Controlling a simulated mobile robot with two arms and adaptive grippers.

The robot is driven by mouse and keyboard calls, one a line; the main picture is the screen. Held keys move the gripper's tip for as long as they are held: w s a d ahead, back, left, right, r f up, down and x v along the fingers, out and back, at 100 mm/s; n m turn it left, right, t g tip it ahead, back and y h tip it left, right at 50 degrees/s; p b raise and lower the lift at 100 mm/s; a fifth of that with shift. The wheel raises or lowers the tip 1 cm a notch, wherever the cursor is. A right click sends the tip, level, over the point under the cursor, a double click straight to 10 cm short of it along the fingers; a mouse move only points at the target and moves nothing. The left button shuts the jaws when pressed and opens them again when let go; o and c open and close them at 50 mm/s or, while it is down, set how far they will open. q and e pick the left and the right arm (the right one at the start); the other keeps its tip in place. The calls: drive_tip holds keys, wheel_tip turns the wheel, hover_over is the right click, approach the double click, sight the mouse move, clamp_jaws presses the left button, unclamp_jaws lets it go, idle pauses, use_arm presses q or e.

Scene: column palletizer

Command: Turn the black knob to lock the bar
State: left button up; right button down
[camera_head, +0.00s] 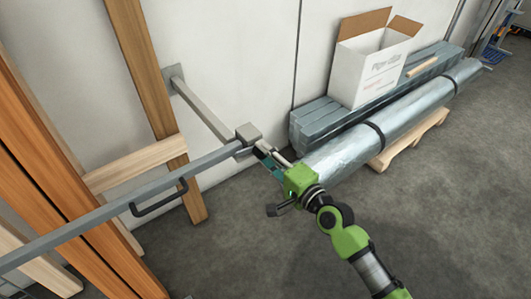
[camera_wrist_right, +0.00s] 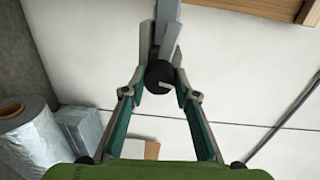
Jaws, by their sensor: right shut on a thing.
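The grey bar (camera_head: 110,205) runs from the lower left up to a grey metal end block (camera_head: 248,133), with a black handle (camera_head: 158,200) on its side. A square grey arm (camera_head: 200,108) joins the block to the wall. In the right wrist view, the black knob (camera_wrist_right: 158,76) sits at the end of the grey metal part (camera_wrist_right: 166,30). My right gripper (camera_head: 264,153) is at the block's right side. Its fingertips close around the knob from both sides, and they hide the knob in the head view. My left gripper is out of view.
Wooden posts (camera_head: 142,70) stand at the left. A wrapped roll (camera_head: 400,115) and grey stacked lengths (camera_head: 318,125) lie along the wall on a wooden pallet (camera_head: 408,142). An open white box (camera_head: 372,70) stands on the stack. The floor at the lower right is clear.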

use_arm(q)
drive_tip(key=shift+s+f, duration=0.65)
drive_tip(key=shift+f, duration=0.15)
use_arm(e)
drive_tip(key=shift+n, duration=1)
drive_tip(key=c, duration=1.6)
unclamp_jaws()
drive_tip(key=v, duration=1.2)
